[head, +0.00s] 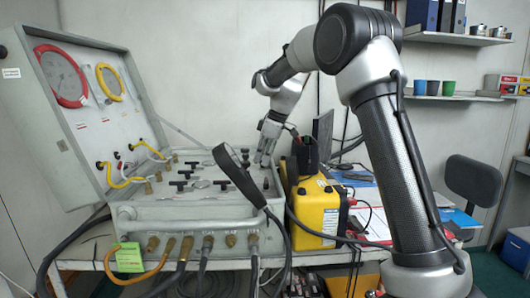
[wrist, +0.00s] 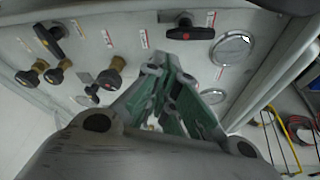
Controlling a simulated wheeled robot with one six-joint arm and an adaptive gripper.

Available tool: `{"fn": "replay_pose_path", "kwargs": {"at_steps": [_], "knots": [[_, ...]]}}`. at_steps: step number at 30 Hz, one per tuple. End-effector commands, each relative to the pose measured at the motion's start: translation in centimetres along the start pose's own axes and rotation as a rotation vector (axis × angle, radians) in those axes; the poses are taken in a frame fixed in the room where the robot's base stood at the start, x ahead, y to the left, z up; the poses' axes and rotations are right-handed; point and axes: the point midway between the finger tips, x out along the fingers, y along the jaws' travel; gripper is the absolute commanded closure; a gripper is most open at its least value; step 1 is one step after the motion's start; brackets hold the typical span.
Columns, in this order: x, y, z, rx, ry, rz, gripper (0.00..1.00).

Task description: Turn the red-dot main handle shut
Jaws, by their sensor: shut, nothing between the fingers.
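The grey panel case (head: 200,212) stands open on a bench, with several black T-shaped handles on its face. One black handle (wrist: 190,33) lies just beyond my fingertips in the wrist view. Another black handle (wrist: 48,40) is at upper left and a smaller one (wrist: 92,92) is lower left. My gripper (head: 264,160) is shut and empty, pointing down at the right part of the panel. It also shows in the wrist view (wrist: 170,62). I cannot tell whether it touches a handle.
Brass-and-black knobs (wrist: 110,78) and a round gauge (wrist: 231,48) sit near the handles. A black round-headed item (head: 238,175) rises in front of the panel. A yellow case (head: 318,212) stands close on the right. The raised lid (head: 60,110) is at left.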

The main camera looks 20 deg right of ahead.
Motion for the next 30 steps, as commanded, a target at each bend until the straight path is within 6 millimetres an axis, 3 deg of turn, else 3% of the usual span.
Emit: {"fn": "replay_pose_path", "kwargs": {"at_steps": [6, 10, 30], "knots": [[3.6, -0.1, 0.0, 0.000, -0.002, -0.002, 1.00], [4.6, -0.1, 0.0, 0.001, -0.001, 0.000, 1.00], [4.9, 0.1, 0.1, 0.041, 0.000, 0.015, 1.00]]}}
